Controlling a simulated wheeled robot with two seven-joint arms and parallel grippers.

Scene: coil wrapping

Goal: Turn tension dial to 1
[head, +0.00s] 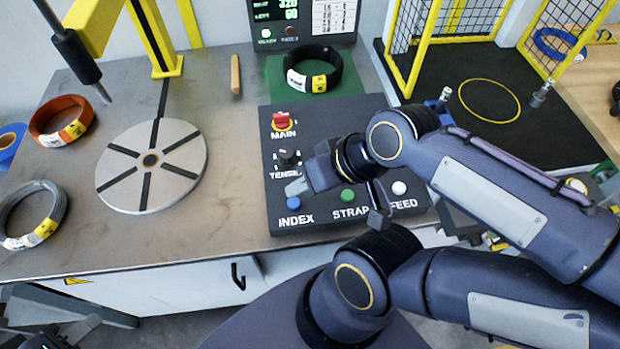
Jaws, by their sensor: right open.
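The tension dial (287,157) is a small black knob on the dark control panel (345,112), below the red MAIN switch (282,121). Its TENSION label is partly hidden by my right gripper (299,184), and its number marks are too small to read. My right gripper is open, just right of and below the dial, over the panel. I cannot tell whether it touches the dial. Dark parts at the bottom left edge look like my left gripper (55,336), cut off by the frame, its jaws unclear.
Blue INDEX (294,203), green STRAP (348,195) and white FEED (399,187) buttons sit close below the gripper. A black coil (312,70) lies behind the panel. A round turntable (180,179), an orange coil (47,112) and a grey coil (15,199) are left.

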